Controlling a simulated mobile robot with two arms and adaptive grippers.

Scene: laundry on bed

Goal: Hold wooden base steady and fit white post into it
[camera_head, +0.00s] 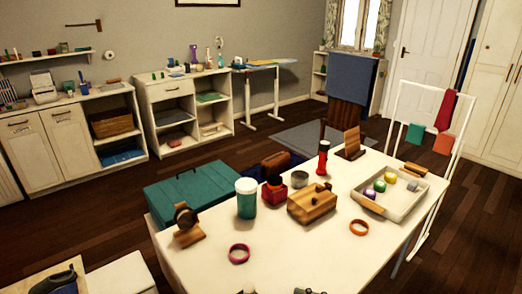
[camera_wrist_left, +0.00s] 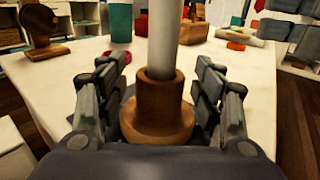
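In the left wrist view the brown wooden base (camera_wrist_left: 161,105) stands in the middle, a round collar above a wider foot. The white post (camera_wrist_left: 163,40) rises from the collar's opening, roughly upright; its top is cut off by the frame, and how deep it sits is hidden. My left gripper (camera_wrist_left: 160,85) has its fingers apart on both sides of the base, with small gaps beside the collar. Grey finger parts at the upper right, likely my right gripper (camera_wrist_left: 287,28), are only partly seen. The head view shows neither base nor post, only dark gripper tips at its bottom edge.
The white table (camera_head: 300,262) has a clear front part.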

